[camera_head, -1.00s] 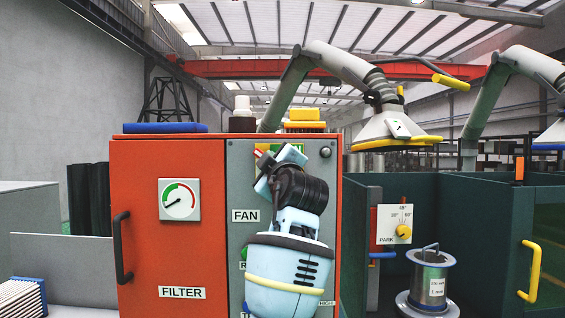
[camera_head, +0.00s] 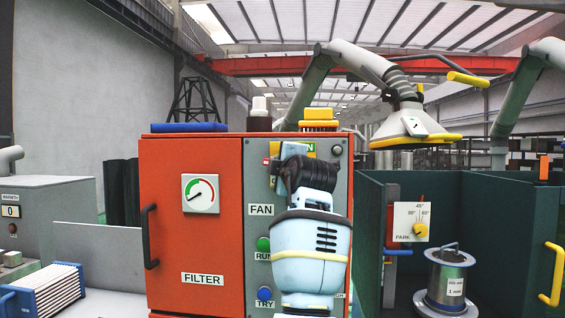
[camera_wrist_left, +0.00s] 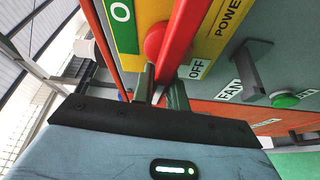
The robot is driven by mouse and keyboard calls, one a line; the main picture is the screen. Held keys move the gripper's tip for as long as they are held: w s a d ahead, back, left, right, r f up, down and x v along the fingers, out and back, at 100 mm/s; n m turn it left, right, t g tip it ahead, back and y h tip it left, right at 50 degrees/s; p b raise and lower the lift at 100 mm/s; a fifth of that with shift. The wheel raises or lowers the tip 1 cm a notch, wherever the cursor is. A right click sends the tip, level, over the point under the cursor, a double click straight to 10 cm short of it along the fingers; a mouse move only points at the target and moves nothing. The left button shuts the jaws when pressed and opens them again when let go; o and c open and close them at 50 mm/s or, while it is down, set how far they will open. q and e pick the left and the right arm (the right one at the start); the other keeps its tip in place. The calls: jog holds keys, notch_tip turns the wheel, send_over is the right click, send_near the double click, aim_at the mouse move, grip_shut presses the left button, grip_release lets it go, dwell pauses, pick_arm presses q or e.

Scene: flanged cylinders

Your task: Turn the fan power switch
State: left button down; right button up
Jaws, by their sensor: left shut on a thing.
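The fan power switch has a red lever (camera_wrist_left: 187,35) and a round red hub (camera_wrist_left: 154,42) on a yellow plate (camera_wrist_left: 222,40). A green label (camera_wrist_left: 124,22) and a white OFF label (camera_wrist_left: 195,68) sit on opposite sides of the lever in the left wrist view. My left gripper (camera_wrist_left: 160,94) is shut on the red lever near its end. In the head view my left arm covers most of the switch and the gripper's fingers. My right gripper is in neither view.
The orange filter door (camera_head: 205,255) with a black handle and gauge (camera_head: 200,194) is left of the switch panel. A green RUN button (camera_head: 263,244) and blue TRY button (camera_head: 264,294) lie below. A green booth with a yellow dial (camera_head: 420,230) stands right.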

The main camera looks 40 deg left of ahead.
pick_arm(q)
jog(key=shift+f+n+g, duration=0.2)
jog(key=shift+n+g, duration=0.1)
jog(key=shift+n, duration=0.4)
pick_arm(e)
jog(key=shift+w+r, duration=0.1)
pick_arm(q)
jog(key=c, duration=1.4)
grip_release()
jog(key=shift+s, duration=0.1)
